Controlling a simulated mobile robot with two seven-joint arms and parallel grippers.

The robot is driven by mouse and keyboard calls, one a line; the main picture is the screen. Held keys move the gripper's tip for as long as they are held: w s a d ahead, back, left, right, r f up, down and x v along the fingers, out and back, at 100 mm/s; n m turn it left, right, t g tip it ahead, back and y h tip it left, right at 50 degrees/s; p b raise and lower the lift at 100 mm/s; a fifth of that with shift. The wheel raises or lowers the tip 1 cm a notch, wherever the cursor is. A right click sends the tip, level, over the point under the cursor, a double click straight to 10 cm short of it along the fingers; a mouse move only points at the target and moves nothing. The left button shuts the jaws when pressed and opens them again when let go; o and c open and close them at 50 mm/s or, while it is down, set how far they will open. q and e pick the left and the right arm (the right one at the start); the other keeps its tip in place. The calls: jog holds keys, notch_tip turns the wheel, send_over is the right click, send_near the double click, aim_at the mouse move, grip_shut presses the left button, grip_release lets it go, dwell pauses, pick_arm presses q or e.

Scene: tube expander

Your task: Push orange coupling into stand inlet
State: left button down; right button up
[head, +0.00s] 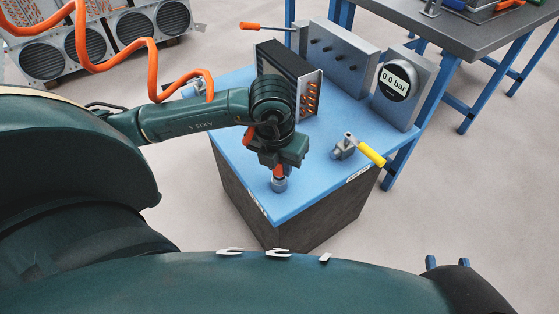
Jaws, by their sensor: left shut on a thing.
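My left gripper (280,162) points down over the front of the blue bench top. It is shut on an orange part (278,172), which I take to be the orange coupling and of which only a short piece shows below the jaws. A small grey cylindrical fitting (279,185) is directly under the orange part, at the bench's front edge. The two look in line and touching, but I cannot tell how deep one sits in the other. I cannot tell for sure which opening is the stand inlet. My right gripper is not in view.
On the bench (240,155) stand a finned black block (285,70), a grey panel (340,60) and a gauge (395,80) reading 0.0 bar. A yellow-handled valve (370,155) lies to the right. An orange hose (155,70) hangs at the left, passing behind my arm.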

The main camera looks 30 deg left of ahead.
pick_arm(q)
jog(key=shift+f, duration=0.1)
jog(key=c, duration=0.7)
grip_release()
jog(key=shift+o, duration=0.3)
jog(key=o, duration=0.6)
jog(key=shift+o, duration=0.2)
